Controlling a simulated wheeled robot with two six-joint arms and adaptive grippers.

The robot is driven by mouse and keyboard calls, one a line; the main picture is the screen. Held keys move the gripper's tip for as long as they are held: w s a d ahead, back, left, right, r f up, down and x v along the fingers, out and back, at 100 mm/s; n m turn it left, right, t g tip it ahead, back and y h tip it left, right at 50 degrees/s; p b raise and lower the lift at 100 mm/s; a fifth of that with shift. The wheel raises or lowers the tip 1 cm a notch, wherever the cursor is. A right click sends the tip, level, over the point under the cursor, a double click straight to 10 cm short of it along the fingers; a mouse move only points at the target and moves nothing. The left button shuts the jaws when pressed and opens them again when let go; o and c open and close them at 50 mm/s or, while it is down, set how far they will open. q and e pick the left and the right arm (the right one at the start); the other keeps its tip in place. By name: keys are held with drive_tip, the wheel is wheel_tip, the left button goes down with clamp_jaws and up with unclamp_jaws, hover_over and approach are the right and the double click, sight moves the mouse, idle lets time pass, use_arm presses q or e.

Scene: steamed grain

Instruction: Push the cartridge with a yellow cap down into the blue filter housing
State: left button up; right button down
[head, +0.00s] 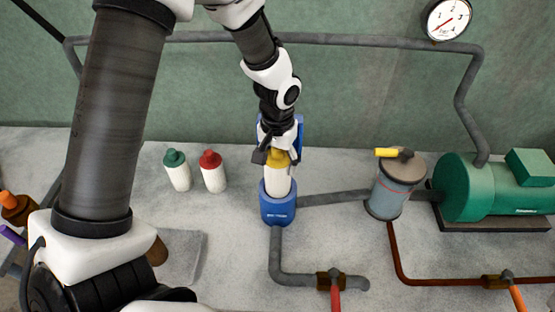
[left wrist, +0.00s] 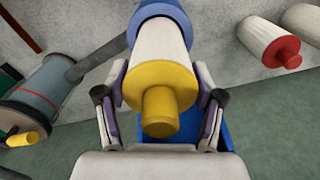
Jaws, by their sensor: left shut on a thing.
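The white cartridge with a yellow cap (head: 277,178) stands upright in the blue filter housing (head: 278,207), with its lower part hidden inside. My left gripper (head: 276,154) is at the top of the cartridge, shut on it around the yellow cap. In the left wrist view the yellow cap (left wrist: 159,98) sits between the two fingers (left wrist: 160,108), and the blue housing rim (left wrist: 158,12) shows beyond the white body. My right gripper is not in view.
Cartridges with a green cap (head: 177,170) and a red cap (head: 212,171) stand left of the housing. A grey canister (head: 391,187) with a yellow-handled valve and a green motor (head: 490,187) are on the right. Pipes run along the floor and wall.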

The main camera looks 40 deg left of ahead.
sight(277, 150)
use_arm(q)
drive_tip(key=shift+f+b, duration=1.2)
drive_tip(key=shift+f, duration=0.9)
drive_tip(key=shift+f+b, duration=1.35)
drive_tip(key=shift+f, duration=0.75)
drive_tip(key=o, duration=1.4)
drive_tip(key=shift+r, duration=0.1)
wheel_tip(277, 150, up, 12)
